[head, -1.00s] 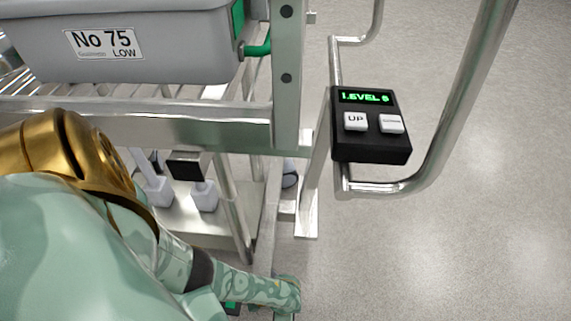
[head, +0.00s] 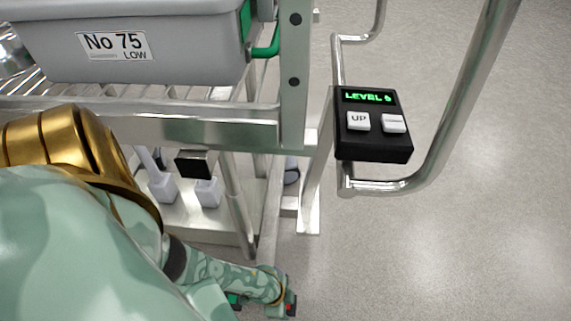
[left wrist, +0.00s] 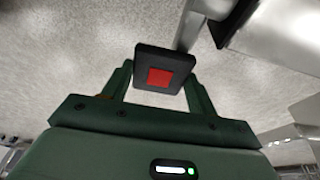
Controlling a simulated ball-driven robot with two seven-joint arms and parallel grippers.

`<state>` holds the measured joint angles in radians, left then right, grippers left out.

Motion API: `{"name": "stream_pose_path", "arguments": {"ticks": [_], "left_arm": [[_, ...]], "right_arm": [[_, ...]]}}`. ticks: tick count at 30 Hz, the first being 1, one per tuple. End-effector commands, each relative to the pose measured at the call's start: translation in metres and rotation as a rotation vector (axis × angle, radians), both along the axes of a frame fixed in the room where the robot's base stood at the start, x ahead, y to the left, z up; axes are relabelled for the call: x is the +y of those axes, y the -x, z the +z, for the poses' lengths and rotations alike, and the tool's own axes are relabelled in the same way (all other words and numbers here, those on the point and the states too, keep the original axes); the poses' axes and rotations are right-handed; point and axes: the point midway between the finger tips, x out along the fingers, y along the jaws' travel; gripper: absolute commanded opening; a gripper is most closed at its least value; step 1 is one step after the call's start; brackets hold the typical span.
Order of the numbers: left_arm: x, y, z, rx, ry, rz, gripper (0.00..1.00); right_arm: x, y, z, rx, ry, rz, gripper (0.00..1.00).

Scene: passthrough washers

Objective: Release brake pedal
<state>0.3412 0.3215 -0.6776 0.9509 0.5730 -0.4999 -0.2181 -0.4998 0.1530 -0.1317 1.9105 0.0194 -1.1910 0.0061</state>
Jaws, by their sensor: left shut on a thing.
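The brake pedal (left wrist: 164,77), a black square pad with a red square on its face, shows in the left wrist view. It sits between the two green fingers of my left gripper (left wrist: 160,88), which are shut on it. In the head view my left gripper (head: 279,304) is low at the bottom edge, beside the foot of the metal frame. A small part of the pedal with its red mark (head: 291,304) shows at its right side. My arm hides much of the area around it. My right gripper is not in view.
A metal cart frame (head: 293,80) holds a grey bin (head: 190,50) labelled No 75 LOW. A black control box (head: 372,148) with white buttons and a green LEVEL display is on a bent metal rail (head: 455,115). The floor at right is clear.

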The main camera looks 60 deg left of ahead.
Motion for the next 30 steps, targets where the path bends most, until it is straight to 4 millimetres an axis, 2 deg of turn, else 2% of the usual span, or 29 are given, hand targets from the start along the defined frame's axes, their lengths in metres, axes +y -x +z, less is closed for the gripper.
{"name": "stream_pose_path", "arguments": {"ticks": [10, 28, 29, 30], "left_arm": [[0.006, 0.008, 0.011, -0.130, 0.115, -0.001, 0.17], [0.007, 0.008, 0.017, -0.171, 0.146, -0.001, 0.17], [0.007, 0.008, 0.017, -0.171, 0.146, -0.001, 0.66], [0.007, 0.008, 0.017, -0.171, 0.146, 0.000, 0.78]], "right_arm": [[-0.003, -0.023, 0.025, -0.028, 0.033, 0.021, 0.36], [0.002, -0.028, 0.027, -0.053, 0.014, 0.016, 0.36], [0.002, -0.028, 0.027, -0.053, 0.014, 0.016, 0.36], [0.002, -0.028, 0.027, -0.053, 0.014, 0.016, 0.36]]}}
